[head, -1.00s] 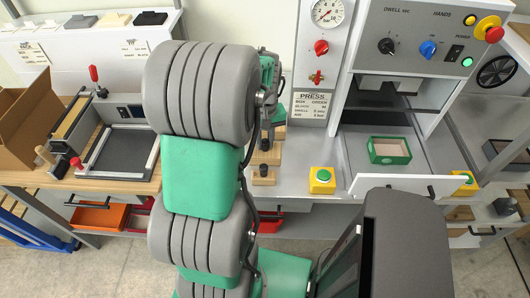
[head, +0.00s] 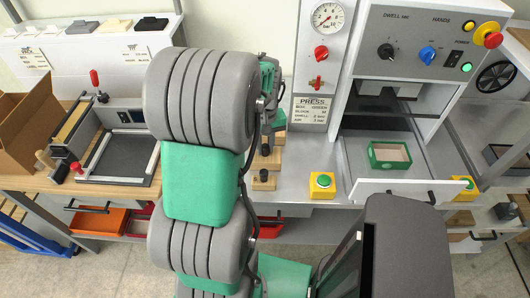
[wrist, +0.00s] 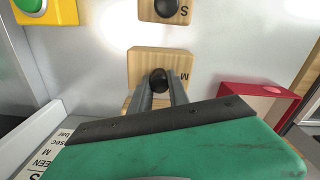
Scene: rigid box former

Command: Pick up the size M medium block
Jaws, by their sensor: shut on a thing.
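The size M block (wrist: 147,58) is a pale wooden block marked M with a round black knob (wrist: 158,79) on top. My gripper (wrist: 159,86) is over it in the wrist view, its two grey fingers shut on the knob, one on each side. The block appears upright; I cannot tell whether it is clear of the surface. In the head view the M block (head: 267,159) is partly hidden by my arm, and the fingers are hard to make out there.
The S block (wrist: 165,10) stands beside the M block, nearer me in the head view. A yellow button box (head: 322,185) and a green box frame (head: 389,155) are to the right.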

